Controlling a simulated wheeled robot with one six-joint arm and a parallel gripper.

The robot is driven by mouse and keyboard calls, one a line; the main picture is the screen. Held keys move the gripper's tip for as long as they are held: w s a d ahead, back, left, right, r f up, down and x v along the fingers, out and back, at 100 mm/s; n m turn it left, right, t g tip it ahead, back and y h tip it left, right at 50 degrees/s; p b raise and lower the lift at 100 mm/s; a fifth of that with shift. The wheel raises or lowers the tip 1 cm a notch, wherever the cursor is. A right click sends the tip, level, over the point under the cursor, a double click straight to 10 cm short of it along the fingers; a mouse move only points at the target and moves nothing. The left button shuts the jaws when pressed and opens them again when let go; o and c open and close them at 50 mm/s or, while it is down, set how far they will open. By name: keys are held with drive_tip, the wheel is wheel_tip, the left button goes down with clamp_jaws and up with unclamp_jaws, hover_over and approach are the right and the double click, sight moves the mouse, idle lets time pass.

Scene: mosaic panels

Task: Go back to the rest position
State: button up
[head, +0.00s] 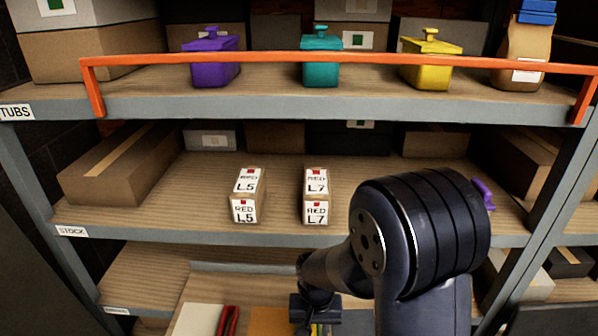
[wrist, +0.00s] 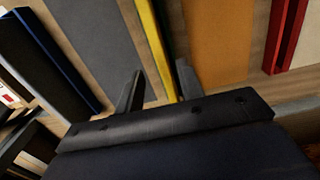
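My gripper (head: 318,328) is low in the head view, in front of the lower shelf, at the end of my dark arm. Its fingertips are hard to make out there. In the wrist view my gripper (wrist: 159,88) has its two dark fingers spread apart with nothing clamped between them. A thin yellow edge (wrist: 155,45) runs beyond and between the fingers, close to the right one. Grey, orange and red flat items lie around it. My arm hides part of the middle and lower shelves.
An orange rail (head: 340,57) crosses the top shelf before purple (head: 211,62), teal (head: 321,60) and yellow (head: 430,62) tubs. Boxes marked L5 (head: 247,195) and L7 (head: 316,195) stand on the middle shelf (head: 210,225). A red item (head: 229,320) lies low, left of my gripper.

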wheel_tip(320, 180, down, 6)
drive_tip(key=shift+r+b, duration=0.2)
drive_tip(key=shift+b, duration=0.45)
drive_tip(key=shift+r, duration=0.15)
drive_tip(key=shift+r+p, duration=0.15)
drive_tip(key=shift+p, duration=0.15)
